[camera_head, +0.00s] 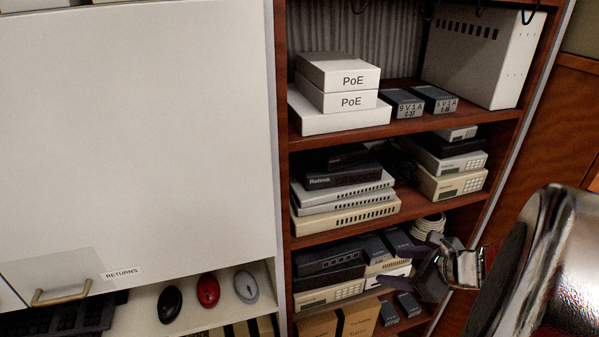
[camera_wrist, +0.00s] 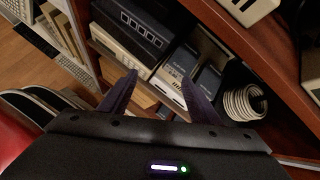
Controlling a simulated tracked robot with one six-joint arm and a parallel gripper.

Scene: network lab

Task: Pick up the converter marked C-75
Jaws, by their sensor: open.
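No mark C-75 is readable in either view, so I cannot tell which converter bears it. Two small dark boxes with labels too small to read, a left one (camera_wrist: 180,62) and a right one (camera_wrist: 208,82), stand side by side beyond my gripper (camera_wrist: 159,79) in the wrist view. In the head view my gripper (camera_head: 414,270) is open and empty in front of the lower shelf, partly covering what lies there. Two dark converters marked 9V1A (camera_head: 401,103) and 5V1A (camera_head: 435,99) lie on the upper shelf. Two more small dark boxes (camera_head: 388,313) (camera_head: 407,304) lie on the bottom shelf.
A dark device with ports (camera_wrist: 140,28) is left of the boxes; a pale cable coil (camera_wrist: 244,102) is right of them. The wooden shelf edge (camera_wrist: 272,65) runs close on the right. White PoE boxes (camera_head: 340,76) and stacked devices (camera_head: 345,200) fill the shelves above.

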